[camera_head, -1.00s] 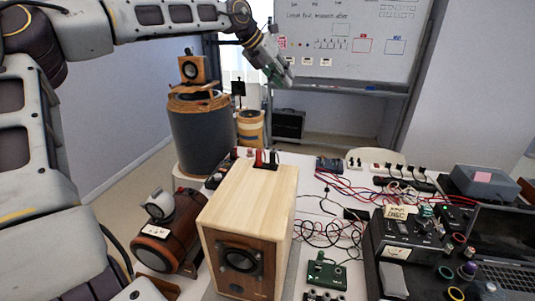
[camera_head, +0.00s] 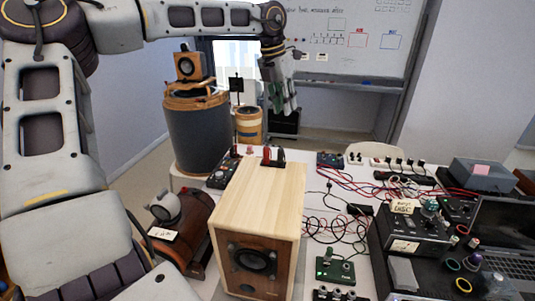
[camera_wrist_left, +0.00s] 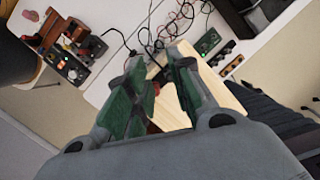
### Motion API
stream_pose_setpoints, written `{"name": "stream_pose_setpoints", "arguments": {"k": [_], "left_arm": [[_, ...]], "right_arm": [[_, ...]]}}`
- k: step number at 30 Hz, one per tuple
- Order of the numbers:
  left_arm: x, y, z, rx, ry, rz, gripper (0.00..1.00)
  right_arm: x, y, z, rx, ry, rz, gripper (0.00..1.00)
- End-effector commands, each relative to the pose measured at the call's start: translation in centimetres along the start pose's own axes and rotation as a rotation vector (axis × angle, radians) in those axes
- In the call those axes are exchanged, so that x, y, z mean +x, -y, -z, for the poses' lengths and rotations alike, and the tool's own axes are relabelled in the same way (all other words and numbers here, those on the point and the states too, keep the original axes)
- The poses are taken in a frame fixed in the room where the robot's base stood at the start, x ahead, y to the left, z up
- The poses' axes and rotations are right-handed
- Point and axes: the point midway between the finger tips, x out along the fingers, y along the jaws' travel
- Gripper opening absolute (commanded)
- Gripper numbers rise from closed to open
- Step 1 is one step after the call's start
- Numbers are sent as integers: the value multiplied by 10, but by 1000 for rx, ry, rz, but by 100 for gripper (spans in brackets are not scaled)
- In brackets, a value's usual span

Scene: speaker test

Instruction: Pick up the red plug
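The red plug (camera_head: 267,154) stands at the far edge of the top of a pale wooden speaker box (camera_head: 258,200), beside a black plug (camera_head: 281,157). My left gripper (camera_head: 283,100), with green finger pads, points down above and beyond the plugs in the head view, apart from them. In the left wrist view, its fingers (camera_wrist_left: 158,68) are spread with a gap between them. A small red bit, likely the red plug (camera_wrist_left: 156,88), shows between the fingers, mostly hidden by them. The speaker box (camera_wrist_left: 225,98) is behind them. My right gripper is not in view.
A dark cylinder with a small speaker (camera_head: 188,66) on it stands behind left. A brown rounded device (camera_head: 187,235) sits left of the box. Red and black cables, a green circuit board (camera_head: 335,271) and black electronics (camera_head: 415,240) crowd the right.

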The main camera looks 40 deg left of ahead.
Motion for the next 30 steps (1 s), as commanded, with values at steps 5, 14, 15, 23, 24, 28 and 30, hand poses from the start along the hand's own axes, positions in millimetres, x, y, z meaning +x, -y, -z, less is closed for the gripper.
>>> {"name": "stream_pose_setpoints", "arguments": {"k": [5,14,15,23,24,28,30], "left_arm": [[-1,-9,16,-15,-70,-40,23],[-6,-21,48,-65,-216,-103,23],[-7,-22,51,-72,-229,-107,23],[-8,-22,54,-101,-242,-115,23],[-8,-22,54,-100,-242,-115,23],[-8,-22,54,-100,-241,-115,23],[-7,-22,54,-100,-241,-115,23]], "right_arm": [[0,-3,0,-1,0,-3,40],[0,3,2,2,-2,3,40],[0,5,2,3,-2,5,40],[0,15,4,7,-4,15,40],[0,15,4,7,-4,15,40],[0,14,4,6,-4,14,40],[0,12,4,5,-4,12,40]]}}
